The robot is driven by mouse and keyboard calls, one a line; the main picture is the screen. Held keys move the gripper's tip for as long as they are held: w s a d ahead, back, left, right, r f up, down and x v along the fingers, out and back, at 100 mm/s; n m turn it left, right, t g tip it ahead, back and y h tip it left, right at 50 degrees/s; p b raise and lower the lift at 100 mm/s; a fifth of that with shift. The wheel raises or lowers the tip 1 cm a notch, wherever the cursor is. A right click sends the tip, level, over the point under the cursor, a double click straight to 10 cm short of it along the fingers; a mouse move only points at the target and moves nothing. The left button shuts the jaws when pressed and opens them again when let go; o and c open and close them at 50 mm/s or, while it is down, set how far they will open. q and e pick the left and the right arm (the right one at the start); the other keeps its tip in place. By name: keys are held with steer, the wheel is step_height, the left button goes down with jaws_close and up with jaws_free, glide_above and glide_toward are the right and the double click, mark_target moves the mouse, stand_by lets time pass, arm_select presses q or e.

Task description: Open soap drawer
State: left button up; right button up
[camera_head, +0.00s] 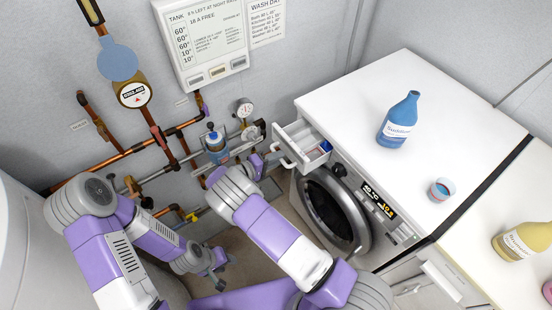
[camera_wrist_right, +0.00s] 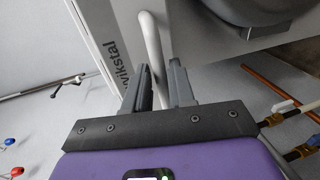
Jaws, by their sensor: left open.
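The soap drawer (camera_head: 311,158) of the washing machine (camera_head: 297,203) is pulled out at the machine's upper left corner. Its inside shows, with something blue and a little red in it. Its white bar handle (camera_head: 287,159) is on the drawer's front. My right gripper (camera_head: 272,160) is at this handle. My left gripper (camera_head: 218,274) is open and empty, low beside the pipes, well away from the drawer.
A blue bottle (camera_head: 398,120) and a small cup (camera_head: 441,189) stand on the white machine top (camera_head: 350,95). A yellow bottle (camera_head: 522,241) is at the right on another surface. Copper pipes (camera_head: 125,153) and a gauge (camera_head: 245,108) line the wall close to my arms.

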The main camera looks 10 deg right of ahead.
jaws_close()
steer(key=shift+a, duration=0.15)
steer(key=shift+b+v, duration=0.65)
steer(key=shift+v, duration=0.3)
steer(key=shift+o, duration=1.7)
jaws_free()
steer(key=shift+f, duration=0.2)
steer(key=v, duration=0.7)
steer(key=shift+a+p, duration=0.25)
steer(key=shift+p, duration=0.2)
